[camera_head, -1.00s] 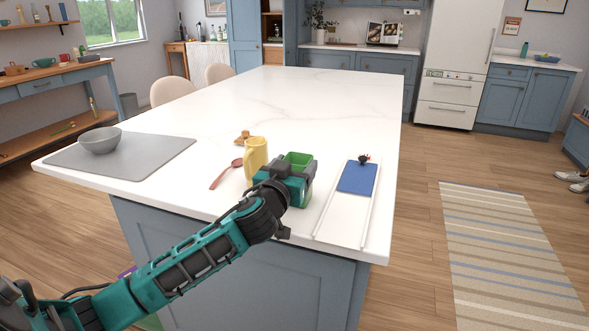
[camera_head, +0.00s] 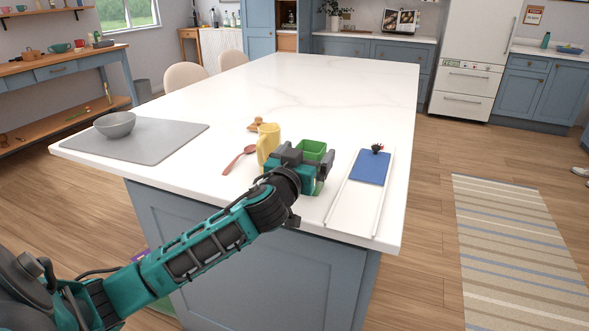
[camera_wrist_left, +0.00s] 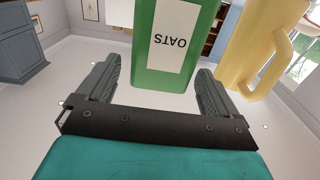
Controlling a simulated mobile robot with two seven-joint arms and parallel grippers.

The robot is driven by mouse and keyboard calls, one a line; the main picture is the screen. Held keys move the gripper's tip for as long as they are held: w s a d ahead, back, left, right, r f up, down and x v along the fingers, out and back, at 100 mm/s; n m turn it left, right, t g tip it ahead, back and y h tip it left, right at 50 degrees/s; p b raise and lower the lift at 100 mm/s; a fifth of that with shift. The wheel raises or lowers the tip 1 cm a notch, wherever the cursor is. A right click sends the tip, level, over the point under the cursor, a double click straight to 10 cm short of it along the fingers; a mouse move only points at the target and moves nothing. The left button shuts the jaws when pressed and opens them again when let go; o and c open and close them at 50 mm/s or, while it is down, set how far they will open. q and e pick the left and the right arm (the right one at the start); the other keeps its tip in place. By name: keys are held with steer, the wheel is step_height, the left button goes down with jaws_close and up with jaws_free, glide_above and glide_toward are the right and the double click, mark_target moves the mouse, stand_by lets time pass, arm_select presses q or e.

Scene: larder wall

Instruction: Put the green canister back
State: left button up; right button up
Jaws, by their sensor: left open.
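The green canister (camera_head: 314,149), open at the top in the head view, stands on the white island top near its front edge. In the left wrist view the canister (camera_wrist_left: 150,60) shows an OATS label, upside down in that picture. My left gripper (camera_head: 306,164) is right in front of it, low over the counter. Its fingers (camera_wrist_left: 157,74) are open and point at the canister, one toward each side; I cannot tell whether they touch it. The gripper hides the canister's lower front in the head view. My right gripper is not in view.
A yellow mug (camera_head: 267,143) stands close left of the canister, with a red-brown spoon (camera_head: 240,158) beside it. A white tray with a blue panel (camera_head: 370,168) lies to the right. A grey bowl (camera_head: 115,124) sits on a grey mat (camera_head: 165,141). The island's far part is clear.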

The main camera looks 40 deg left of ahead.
arm_select(q)
steer(key=v, duration=1.1)
steer(key=s+d+f+m+g+h, duration=0.1)
steer(key=s+d+f, duration=0.3)
steer(key=f, duration=0.5)
steer(key=s+d+f+m+g+h, duration=0.2)
steer(key=s+d+f, duration=0.3)
steer(key=f, duration=0.5)
steer(key=s+d+f+m+g+h, duration=0.2)
steer(key=d+f, duration=0.4)
steer(key=f, duration=0.4)
steer(key=s+g+h, duration=0.1)
steer(key=s+h, duration=0.1)
steer(key=shift+s, duration=0.35)
steer(key=shift+a, duration=0.1)
